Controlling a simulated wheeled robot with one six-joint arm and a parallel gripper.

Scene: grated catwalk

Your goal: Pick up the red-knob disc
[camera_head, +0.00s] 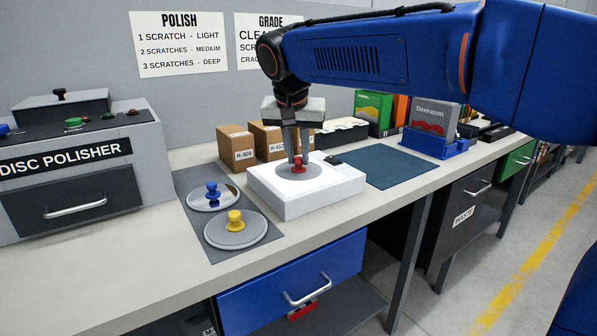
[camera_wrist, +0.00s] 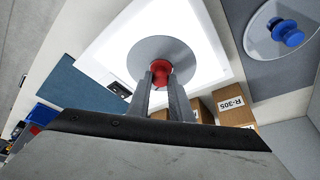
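The red-knob disc is a round grey plate (camera_wrist: 140,55) with a red knob (camera_head: 298,163) at its centre. It lies flat on the lit white top of a low box (camera_head: 328,190). My gripper (camera_head: 297,158) points down over the disc. Its two fingers stand on either side of the red knob and partly hide it. The wrist view also shows the fingertips (camera_wrist: 161,77) flanking the knob, with no clear gap. I cannot tell whether they press on it or stand slightly open around it.
A blue-knob disc (camera_head: 198,203) and a yellow-knob disc (camera_head: 254,234) lie on a grey mat (camera_head: 204,180) to the left. Cardboard boxes (camera_head: 235,148) stand close behind the white box. A disc polisher (camera_head: 95,190) is at far left. A bare teal mat (camera_head: 393,168) lies right.

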